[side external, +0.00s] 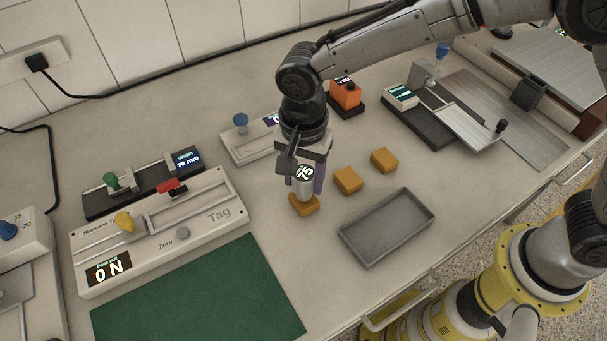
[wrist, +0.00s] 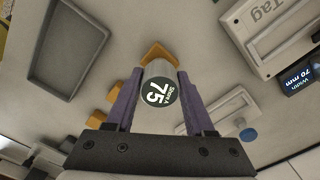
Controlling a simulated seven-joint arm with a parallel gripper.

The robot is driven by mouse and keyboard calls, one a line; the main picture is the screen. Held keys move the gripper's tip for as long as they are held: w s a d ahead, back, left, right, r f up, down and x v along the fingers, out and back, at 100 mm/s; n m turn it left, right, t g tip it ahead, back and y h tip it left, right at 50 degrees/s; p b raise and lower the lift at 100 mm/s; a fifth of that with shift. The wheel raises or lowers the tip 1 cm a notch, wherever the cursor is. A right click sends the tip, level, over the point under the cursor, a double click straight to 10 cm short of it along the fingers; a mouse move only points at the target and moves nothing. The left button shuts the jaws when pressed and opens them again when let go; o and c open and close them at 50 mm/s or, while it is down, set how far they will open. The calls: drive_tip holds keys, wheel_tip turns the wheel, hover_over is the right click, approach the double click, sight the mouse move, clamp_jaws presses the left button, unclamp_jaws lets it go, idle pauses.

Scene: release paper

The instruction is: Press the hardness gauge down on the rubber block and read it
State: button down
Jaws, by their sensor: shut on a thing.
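My gripper (side external: 305,184) is shut on the hardness gauge (side external: 306,174), a grey cylinder with a round dark display reading 75. The gauge stands upright on one orange rubber block (side external: 304,207), its lower end at the block's top. In the wrist view the gauge (wrist: 158,92) sits between the two purple fingers, and its face reads "Shore A 75". A corner of the block (wrist: 157,50) shows beyond it. The gauge's tip is hidden.
Two more orange blocks (side external: 348,180) (side external: 384,159) lie to the right. An empty grey tray (side external: 388,228) is in front of them. A tester marked "Tag" (side external: 219,213), reading 0 N, and a green mat (side external: 200,295) are at the left. Other instruments stand behind.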

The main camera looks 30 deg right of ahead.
drive_tip(key=shift+s+f, duration=0.1)
drive_tip(key=shift+f, duration=0.6)
idle(1.9)
drive_tip(key=shift+d+r, duration=0.1)
idle(0.4)
drive_tip(key=shift+c, duration=0.9)
unclamp_jaws()
drive_tip(key=shift+r, duration=0.1)
drive_tip(key=shift+r, duration=0.1)
